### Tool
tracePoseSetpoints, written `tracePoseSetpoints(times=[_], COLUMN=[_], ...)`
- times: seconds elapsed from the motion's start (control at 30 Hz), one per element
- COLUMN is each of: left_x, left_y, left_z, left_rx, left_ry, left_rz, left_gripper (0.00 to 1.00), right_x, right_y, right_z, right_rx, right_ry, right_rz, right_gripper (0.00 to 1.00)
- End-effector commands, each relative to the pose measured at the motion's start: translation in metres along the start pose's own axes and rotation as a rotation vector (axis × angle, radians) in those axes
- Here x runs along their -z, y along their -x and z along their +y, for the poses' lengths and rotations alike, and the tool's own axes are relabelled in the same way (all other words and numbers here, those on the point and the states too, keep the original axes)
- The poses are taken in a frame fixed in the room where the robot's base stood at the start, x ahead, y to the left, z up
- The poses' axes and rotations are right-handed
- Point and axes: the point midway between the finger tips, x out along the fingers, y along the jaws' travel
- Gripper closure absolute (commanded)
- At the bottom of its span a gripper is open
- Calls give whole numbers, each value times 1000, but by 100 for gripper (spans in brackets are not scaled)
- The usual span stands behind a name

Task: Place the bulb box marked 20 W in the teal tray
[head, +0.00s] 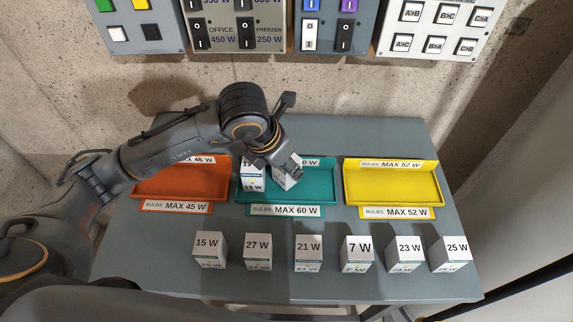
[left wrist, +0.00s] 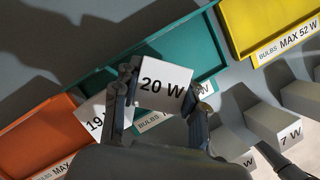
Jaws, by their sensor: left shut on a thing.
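The white bulb box marked 20 W (left wrist: 165,86) is held between the fingers of my left gripper (left wrist: 167,92). In the head view this box (head: 286,181) is over the teal tray (head: 318,195), partly covered by my left gripper (head: 287,168). I cannot tell whether it touches the tray floor. The teal tray is labelled MAX 60 W. A box marked 19 W (head: 252,176) stands in its left part, close beside the held box; it also shows in the left wrist view (left wrist: 96,122). My right gripper is not in view.
An orange tray (head: 165,189), MAX 45 W, is left of the teal one; a yellow tray (head: 390,182), MAX 52 W, is right. Several bulb boxes stand in a front row, including 21 W (head: 308,247) and 7 W (head: 356,250). The teal tray's right half is clear.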

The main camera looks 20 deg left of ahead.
Motion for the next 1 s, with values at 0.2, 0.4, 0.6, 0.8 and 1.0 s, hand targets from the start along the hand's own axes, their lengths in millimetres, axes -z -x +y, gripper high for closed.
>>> tracePoseSetpoints(times=[0.2, 0.4, 0.6, 0.8, 1.0], left_x=[6, 6, 7, 7, 6], left_y=[-15, -15, -18, -17, -13], left_z=[0, 0, 0, 0, 0], left_rx=[0, 0, 0, 0, 1], left_ry=[-1, 0, 0, 0, 0], left_rz=[-1, -1, -1, -1, -1], left_gripper=[88, 88, 48, 48, 48], right_x=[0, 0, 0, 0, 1], right_y=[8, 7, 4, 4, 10], right_z=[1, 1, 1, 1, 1], right_rx=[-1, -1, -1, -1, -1], right_ry=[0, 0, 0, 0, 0], right_rz=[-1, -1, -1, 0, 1], right_gripper=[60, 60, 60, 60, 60])
